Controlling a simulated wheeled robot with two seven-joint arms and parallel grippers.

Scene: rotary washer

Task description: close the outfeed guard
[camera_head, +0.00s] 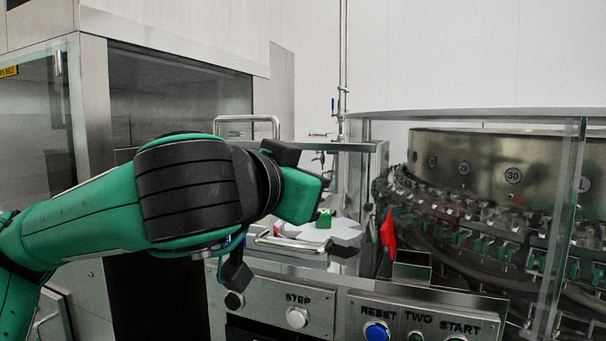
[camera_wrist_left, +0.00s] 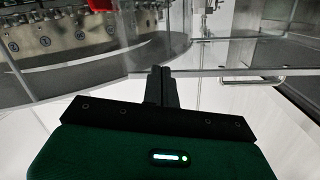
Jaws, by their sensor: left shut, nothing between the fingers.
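My left gripper (camera_head: 312,193) reaches in from the left in the head view, in front of the machine's outfeed side; its fingertips are not clearly visible there. In the left wrist view its two black fingers (camera_wrist_left: 161,87) are together and empty, overlapping the edge of a clear panel (camera_wrist_left: 215,71), which looks like the outfeed guard. I cannot tell whether they touch it. A metal bar handle (camera_wrist_left: 262,82) shows right of the fingers. In the head view a bar handle (camera_head: 290,246) shows below the gripper. How far the guard stands open is unclear. My right gripper is not in view.
The rotary washer drum (camera_head: 480,165) stands behind clear panels at the right. A red piece (camera_head: 388,235) is beside it. A control panel with a STEP button (camera_head: 297,317) and a blue RESET button (camera_head: 376,332) is in front. A glass-sided cabinet (camera_head: 180,95) stands behind the arm.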

